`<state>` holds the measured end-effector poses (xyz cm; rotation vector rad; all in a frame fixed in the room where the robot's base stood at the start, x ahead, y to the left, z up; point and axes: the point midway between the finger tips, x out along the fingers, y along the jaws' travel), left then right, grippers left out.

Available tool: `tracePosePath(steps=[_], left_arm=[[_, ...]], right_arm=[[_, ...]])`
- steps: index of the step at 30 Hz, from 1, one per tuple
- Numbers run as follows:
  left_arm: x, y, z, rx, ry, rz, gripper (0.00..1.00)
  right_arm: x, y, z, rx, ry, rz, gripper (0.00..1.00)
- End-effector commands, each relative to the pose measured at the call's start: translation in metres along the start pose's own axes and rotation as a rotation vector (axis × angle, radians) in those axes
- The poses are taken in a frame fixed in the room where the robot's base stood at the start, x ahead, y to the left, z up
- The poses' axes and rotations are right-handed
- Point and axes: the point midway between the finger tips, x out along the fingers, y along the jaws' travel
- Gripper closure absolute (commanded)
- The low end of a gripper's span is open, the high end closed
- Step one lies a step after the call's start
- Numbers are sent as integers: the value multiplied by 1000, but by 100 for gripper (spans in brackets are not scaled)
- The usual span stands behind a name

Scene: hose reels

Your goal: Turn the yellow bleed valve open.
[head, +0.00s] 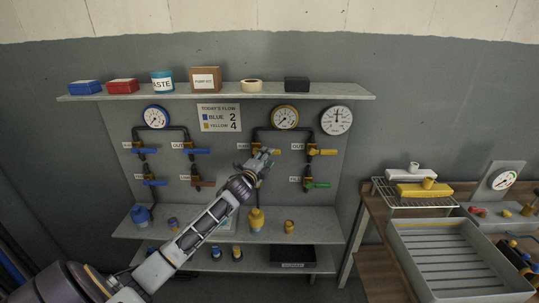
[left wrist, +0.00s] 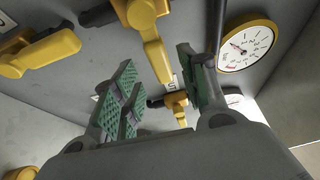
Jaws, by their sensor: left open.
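The yellow-side panel has a yellow handle (head: 275,152) at upper left, another (head: 323,153) at upper right and a green handle (head: 317,185) at lower right. The panel's lower-left spot is hidden behind my left arm in the head view. My left gripper (head: 265,160) is open, close to the panel. In the left wrist view, a yellow valve handle (left wrist: 155,45) reaches between the spread fingers of my gripper (left wrist: 157,75); contact cannot be told. A second yellow handle (left wrist: 40,55) lies left, and a smaller one (left wrist: 176,101) shows behind the fingers. I cannot tell which is the bleed valve.
Blue handles (head: 172,151) and a brown one (head: 203,183) are on the left panel. A shelf (head: 335,92) with boxes runs above the gauges. A lower shelf (head: 320,228) carries yellow fittings. A bench with a grey tray (head: 455,258) stands at right.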

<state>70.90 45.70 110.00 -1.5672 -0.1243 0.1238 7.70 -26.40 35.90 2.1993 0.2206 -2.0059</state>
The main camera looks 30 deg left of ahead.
Motion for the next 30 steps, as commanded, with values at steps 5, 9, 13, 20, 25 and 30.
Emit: tracePosePath(steps=[5, 9, 13, 20, 25, 30], left_arm=[[14, 0, 0, -1, 0, 0, 57], [23, 0, 0, -1, -1, 0, 57], [29, 0, 0, -1, 0, 1, 57], [34, 0, 0, 0, 1, 0, 57], [35, 0, 0, 0, 1, 0, 57], [34, 0, 0, 0, 1, 0, 66]], right_arm=[[-2, 0, 0, 0, 0, 0, 60], [-3, 0, 0, 0, 0, 0, 60], [-4, 0, 0, 0, 0, 0, 60], [-4, 0, 0, 0, 0, 0, 60], [-4, 0, 0, 0, 0, 0, 60], [-4, 0, 0, 0, 0, 0, 60]])
